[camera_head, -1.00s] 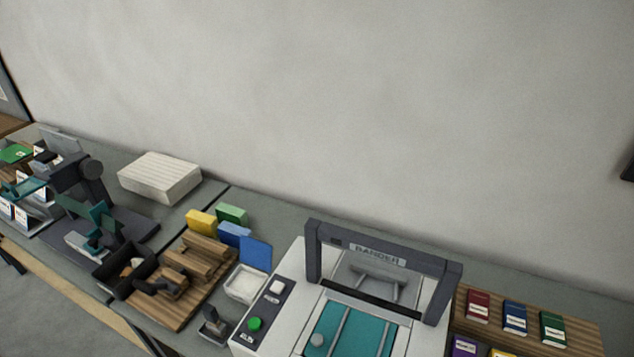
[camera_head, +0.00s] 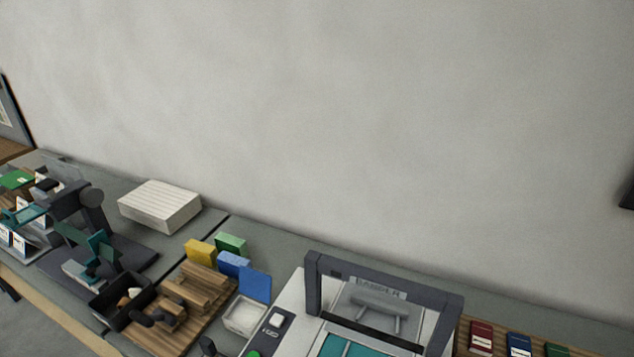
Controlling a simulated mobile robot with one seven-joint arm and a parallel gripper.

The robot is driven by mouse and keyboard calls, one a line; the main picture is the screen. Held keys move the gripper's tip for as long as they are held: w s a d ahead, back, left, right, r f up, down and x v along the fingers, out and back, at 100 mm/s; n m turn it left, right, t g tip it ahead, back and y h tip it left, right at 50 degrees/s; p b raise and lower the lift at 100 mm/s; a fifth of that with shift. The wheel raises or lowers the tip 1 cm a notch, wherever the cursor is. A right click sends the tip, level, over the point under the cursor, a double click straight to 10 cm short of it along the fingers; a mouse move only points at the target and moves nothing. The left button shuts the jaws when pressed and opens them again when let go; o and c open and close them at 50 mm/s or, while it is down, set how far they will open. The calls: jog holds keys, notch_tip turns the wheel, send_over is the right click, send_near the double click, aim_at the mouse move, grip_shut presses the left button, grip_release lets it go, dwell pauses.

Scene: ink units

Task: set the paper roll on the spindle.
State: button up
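I cannot make out a paper roll in this view. No part here is clearly the spindle. A banding machine (camera_head: 313,285) with a dark grey arch stands at the lower middle, cut off by the bottom edge. A small grey bar-like part shows inside its arch, and I cannot tell what it is. My gripper is not in view.
A white ribbed block (camera_head: 160,206) lies on the grey bench by the wall. A dark press-like device (camera_head: 92,215) stands at the left. A black bin (camera_head: 124,300), a wooden board with blocks and a white tray (camera_head: 243,315) fill the middle. Ink packs (camera_head: 481,338) lie at lower right.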

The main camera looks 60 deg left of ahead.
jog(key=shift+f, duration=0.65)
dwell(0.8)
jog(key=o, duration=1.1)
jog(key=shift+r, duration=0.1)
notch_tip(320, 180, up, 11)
jog(key=p, duration=1.1)
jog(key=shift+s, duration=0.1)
